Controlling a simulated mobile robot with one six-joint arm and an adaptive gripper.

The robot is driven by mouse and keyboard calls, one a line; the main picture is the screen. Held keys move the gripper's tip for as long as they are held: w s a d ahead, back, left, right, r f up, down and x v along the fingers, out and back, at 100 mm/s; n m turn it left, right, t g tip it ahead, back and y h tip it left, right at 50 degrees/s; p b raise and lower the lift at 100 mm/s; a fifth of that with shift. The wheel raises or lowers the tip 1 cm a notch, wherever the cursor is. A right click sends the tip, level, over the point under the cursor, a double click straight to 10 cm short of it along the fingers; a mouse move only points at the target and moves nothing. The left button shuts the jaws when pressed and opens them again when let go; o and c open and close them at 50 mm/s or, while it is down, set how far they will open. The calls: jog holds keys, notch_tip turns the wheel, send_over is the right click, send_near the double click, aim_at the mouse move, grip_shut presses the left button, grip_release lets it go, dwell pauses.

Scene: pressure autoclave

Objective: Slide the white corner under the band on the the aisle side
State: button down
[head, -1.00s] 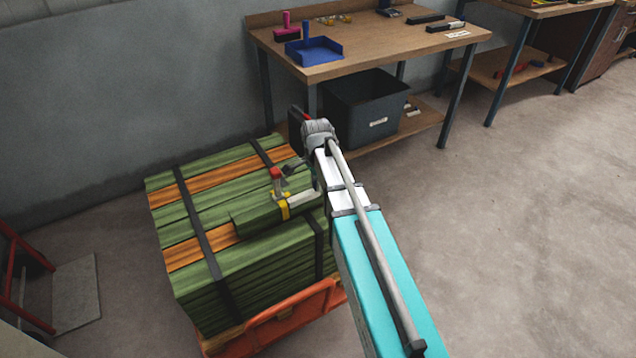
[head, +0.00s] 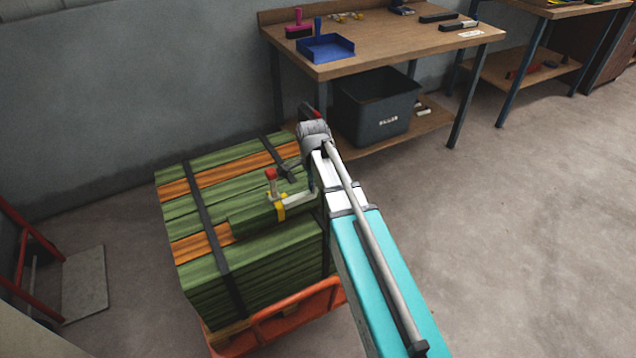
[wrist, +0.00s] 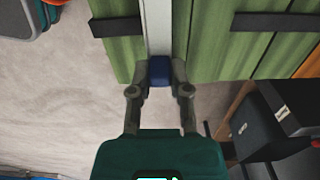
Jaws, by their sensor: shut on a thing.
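In the wrist view my gripper (wrist: 160,78) is shut on a blue block (wrist: 160,70) at the near end of a long white strip, the white corner (wrist: 157,25). The strip points away from me over the green stack. A dark band piece (wrist: 115,27) reaches the strip's left edge in the picture; I cannot tell whether the strip is under it. Another dark band piece (wrist: 265,22) lies to the right, apart from the strip. In the head view the green and orange stack (head: 200,263) carries dark bands (head: 205,225); my arm hides part of its right side.
The stack stands on an orange base (head: 275,325). A wooden bench (head: 385,45) with a dark bin (head: 375,105) below it stands behind. A red-framed cart (head: 35,245) is at the left. Open floor (head: 510,220) lies at the right.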

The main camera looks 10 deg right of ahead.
jog(key=shift+s+a, duration=0.15)
jog(key=shift+a, duration=0.2)
jog(key=c, duration=0.5)
grip_release()
jog(key=shift+r, duration=0.1)
